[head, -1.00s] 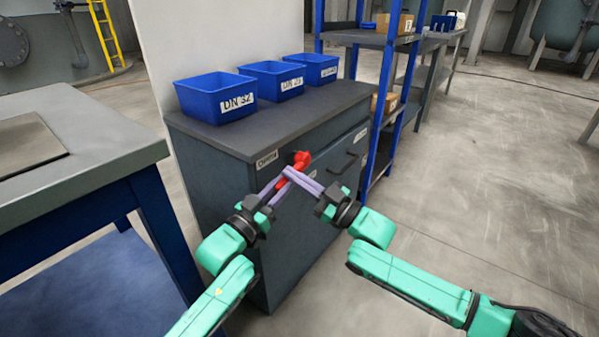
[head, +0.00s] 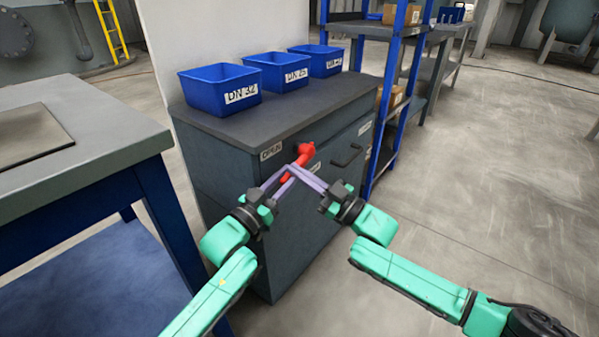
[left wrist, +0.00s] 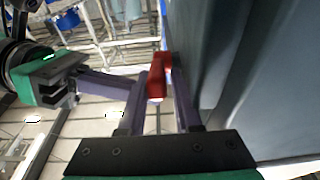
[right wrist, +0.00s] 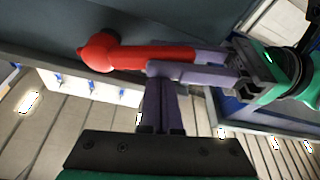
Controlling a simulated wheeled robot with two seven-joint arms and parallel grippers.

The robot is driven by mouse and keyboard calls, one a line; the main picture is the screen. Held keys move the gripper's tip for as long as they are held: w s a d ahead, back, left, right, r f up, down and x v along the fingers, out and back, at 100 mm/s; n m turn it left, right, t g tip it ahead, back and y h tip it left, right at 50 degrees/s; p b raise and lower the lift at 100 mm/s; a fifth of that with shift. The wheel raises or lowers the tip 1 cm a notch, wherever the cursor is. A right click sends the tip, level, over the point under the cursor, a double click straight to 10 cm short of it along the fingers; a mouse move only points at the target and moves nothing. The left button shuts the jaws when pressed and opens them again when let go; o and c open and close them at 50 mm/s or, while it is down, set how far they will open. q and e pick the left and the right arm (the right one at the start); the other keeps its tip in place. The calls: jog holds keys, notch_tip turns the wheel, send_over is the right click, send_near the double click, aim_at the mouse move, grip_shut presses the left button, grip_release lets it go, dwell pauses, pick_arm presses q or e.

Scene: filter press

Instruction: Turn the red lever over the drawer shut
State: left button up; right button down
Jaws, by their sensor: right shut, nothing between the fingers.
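The red lever (head: 298,163) sits on the front of the dark grey drawer cabinet, near its top left corner. It points down and to the left from its round hub. It also shows in the right wrist view (right wrist: 150,55) and the left wrist view (left wrist: 157,80). My left gripper (head: 285,180) has its two fingers apart, one on each side of the lever's free end. In the left wrist view a gap shows between lever and right finger. My right gripper (right wrist: 162,85) is shut and empty, its tips close to the left gripper's fingers and below the lever.
The drawer (head: 345,155) has a dark handle, right of the lever. A label reading OPEN (head: 271,150) is at the cabinet's top left. Blue bins (head: 222,90) stand on top. A workbench (head: 95,140) is at left, a blue shelf rack (head: 395,90) behind right. Floor at right is clear.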

pick_arm(q)
jog(key=shift+s+d+r, duration=0.15)
jog(key=shift+s+r, duration=0.1)
jog(key=shift+r, duration=0.3)
pick_arm(e)
jog(key=shift+w+d+f, duration=0.15)
jog(key=shift+f, duration=0.35)
pick_arm(q)
jog(key=v, duration=0.5)
jog(key=f+v, duration=0.1)
jog(key=v, duration=0.2)
jog(key=shift+w, duration=0.2)
jog(key=s+d+f+n+g+y, duration=0.1)
jog(key=s+f+n+g+y, duration=0.1)
jog(key=s+f, duration=0.8)
jog(key=s+d+f+n+g+y, duration=0.2)
jog(key=s+f, duration=0.8)
jog(key=f, duration=0.7)
jog(key=shift+s+d+n+g+y, duration=0.2)
jog(key=shift+n+g+y, duration=0.1)
jog(key=shift+n+y, duration=0.5)
pick_arm(e)
jog(key=shift+r, duration=0.25)
